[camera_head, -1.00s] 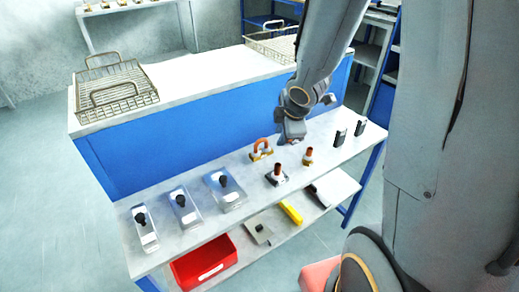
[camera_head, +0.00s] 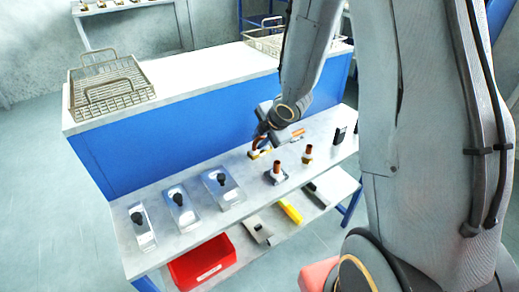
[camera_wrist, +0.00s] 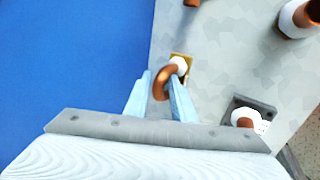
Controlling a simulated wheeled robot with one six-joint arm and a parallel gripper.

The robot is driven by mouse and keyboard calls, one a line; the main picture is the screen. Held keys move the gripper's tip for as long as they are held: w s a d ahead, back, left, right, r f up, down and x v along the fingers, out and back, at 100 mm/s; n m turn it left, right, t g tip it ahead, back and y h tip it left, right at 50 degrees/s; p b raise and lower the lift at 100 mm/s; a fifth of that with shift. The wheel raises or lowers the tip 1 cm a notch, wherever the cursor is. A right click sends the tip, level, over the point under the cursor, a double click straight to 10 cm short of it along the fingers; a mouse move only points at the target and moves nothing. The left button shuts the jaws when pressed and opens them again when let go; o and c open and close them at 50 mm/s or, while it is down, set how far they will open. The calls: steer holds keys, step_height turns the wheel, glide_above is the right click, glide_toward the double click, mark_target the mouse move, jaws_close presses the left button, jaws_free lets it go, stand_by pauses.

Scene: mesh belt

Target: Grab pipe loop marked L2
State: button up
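The copper pipe loop (camera_wrist: 161,82) rises from a white collar and a yellow base on the grey bench top. In the head view the loop (camera_head: 257,146) is mostly hidden behind my gripper (camera_head: 262,137). In the wrist view my gripper (camera_wrist: 160,80) has its two pale blue fingers apart, one on each side of the loop's curved part. A gap shows between the fingers, and I cannot tell if either touches the copper. The loop stands on its base. No L2 mark can be read.
Two upright copper pipe stubs (camera_head: 277,169) (camera_head: 308,152) stand to the right of the loop. Grey plates with black knobs (camera_head: 222,186) lie to its left. A blue panel (camera_head: 210,138) rises behind the bench. A red bin (camera_head: 203,262) is below. A wire basket (camera_head: 108,85) stands on the upper surface.

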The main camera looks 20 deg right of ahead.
mark_target(261, 138)
jaws_close()
steer(key=shift+r, duration=0.15)
steer(key=shift+s+r, duration=0.15)
steer(key=shift+r, duration=0.05)
step_height(261, 138, up, 7)
steer(key=p, duration=0.3)
steer(key=shift+f, duration=0.15)
steer(key=s+d+p, duration=0.3)
steer(key=s+p, duration=0.3)
steer(key=s, duration=0.3)
steer(key=s+d+p, duration=0.3)
steer(key=s+p, duration=0.2)
steer(key=s, duration=0.4)
steer(key=shift+s+f+p, duration=0.15)
steer(key=shift+s+p, duration=0.2)
steer(key=shift+p, duration=0.05)
